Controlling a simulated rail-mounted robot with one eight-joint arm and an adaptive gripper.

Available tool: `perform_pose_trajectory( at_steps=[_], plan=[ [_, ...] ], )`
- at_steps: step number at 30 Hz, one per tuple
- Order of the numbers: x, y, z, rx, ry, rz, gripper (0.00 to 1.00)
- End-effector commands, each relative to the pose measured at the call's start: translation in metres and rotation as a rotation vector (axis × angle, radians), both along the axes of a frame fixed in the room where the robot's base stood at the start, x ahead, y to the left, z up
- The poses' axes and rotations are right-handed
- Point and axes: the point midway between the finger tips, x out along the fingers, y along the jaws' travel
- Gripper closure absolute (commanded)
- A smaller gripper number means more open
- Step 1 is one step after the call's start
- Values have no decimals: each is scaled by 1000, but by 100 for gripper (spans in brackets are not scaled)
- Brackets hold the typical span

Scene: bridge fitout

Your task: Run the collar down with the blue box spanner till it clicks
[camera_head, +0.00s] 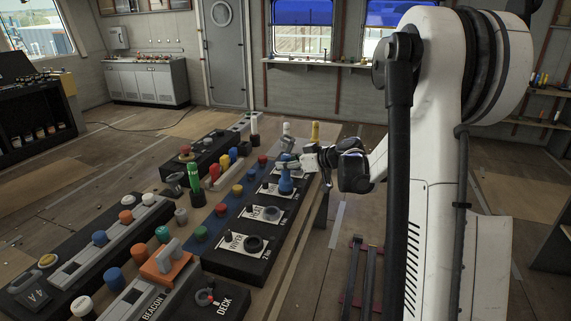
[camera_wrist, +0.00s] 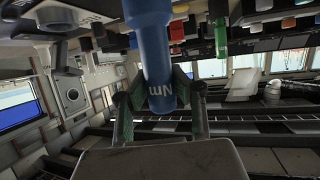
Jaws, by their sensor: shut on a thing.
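The blue box spanner (camera_head: 286,184) stands over a station on the black panel (camera_head: 234,262) in the head view. My gripper (camera_head: 297,162) comes in from the right and is shut on its upper part. In the wrist view the spanner (camera_wrist: 150,45) runs between my two fingers (camera_wrist: 160,98), with "Nm" lettering on its end. The collar is not visible; the spanner's lower end and my gripper hide that spot. I cannot tell whether the spanner is seated on it.
Other stations on the same panel carry dark round rings (camera_head: 253,243) and small black knobs. An orange block with a grey handle (camera_head: 167,262), a green cylinder (camera_head: 191,178) and several coloured caps stand to the left.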

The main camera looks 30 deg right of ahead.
Motion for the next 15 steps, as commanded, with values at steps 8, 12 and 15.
perform_pose_trajectory(
  at_steps=[8, 12, 15],
  plan=[
    [0, 0, -1, -1, 0, 0, 100],
    [0, 0, 1, -1, 0, 0, 100],
    [0, 0, 6, 0, 1, 0, 100]
  ],
)
